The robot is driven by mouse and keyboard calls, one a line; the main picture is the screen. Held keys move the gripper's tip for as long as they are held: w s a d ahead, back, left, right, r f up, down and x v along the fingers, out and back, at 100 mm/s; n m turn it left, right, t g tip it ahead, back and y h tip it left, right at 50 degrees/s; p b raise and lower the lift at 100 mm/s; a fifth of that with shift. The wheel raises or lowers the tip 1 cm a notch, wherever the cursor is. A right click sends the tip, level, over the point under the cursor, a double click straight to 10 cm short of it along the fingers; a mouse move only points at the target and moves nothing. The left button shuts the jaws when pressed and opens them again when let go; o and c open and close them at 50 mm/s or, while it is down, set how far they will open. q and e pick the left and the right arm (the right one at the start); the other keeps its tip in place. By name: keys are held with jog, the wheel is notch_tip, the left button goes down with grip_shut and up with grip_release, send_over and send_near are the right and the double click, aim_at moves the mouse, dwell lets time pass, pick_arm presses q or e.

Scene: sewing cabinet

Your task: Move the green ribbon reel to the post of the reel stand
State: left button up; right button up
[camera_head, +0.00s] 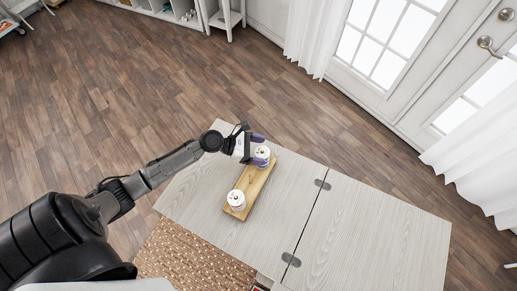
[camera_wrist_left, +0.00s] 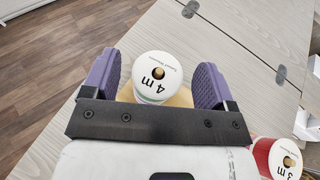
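The wooden reel stand (camera_head: 252,182) lies on the cabinet top, with one white-topped reel near each end. The far reel (camera_head: 262,152) is beside my left gripper (camera_head: 254,148). In the left wrist view its white top (camera_wrist_left: 158,77), marked "4 m", lies between the two purple finger pads, with a visible gap on each side. A brown round end shows in its centre hole. The near reel (camera_head: 237,197) has a reddish band, which shows red in the left wrist view (camera_wrist_left: 264,155). My right gripper is out of view.
The pale wood cabinet top (camera_head: 385,235) is clear right of the hinged seam. A woven brown surface (camera_head: 190,258) lies at the near left. Several pale objects show at the right edge of the left wrist view, partly cut off.

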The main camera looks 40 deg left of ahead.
pick_arm(q)
jog(key=shift+o, duration=0.4)
jog(key=shift+s+a, duration=0.1)
jog(key=p+v, duration=0.1)
jog(key=v, duration=1.2)
jog(key=shift+s+a, duration=0.15)
jog(key=shift+a, duration=0.05)
jog(key=shift+r, duration=0.15)
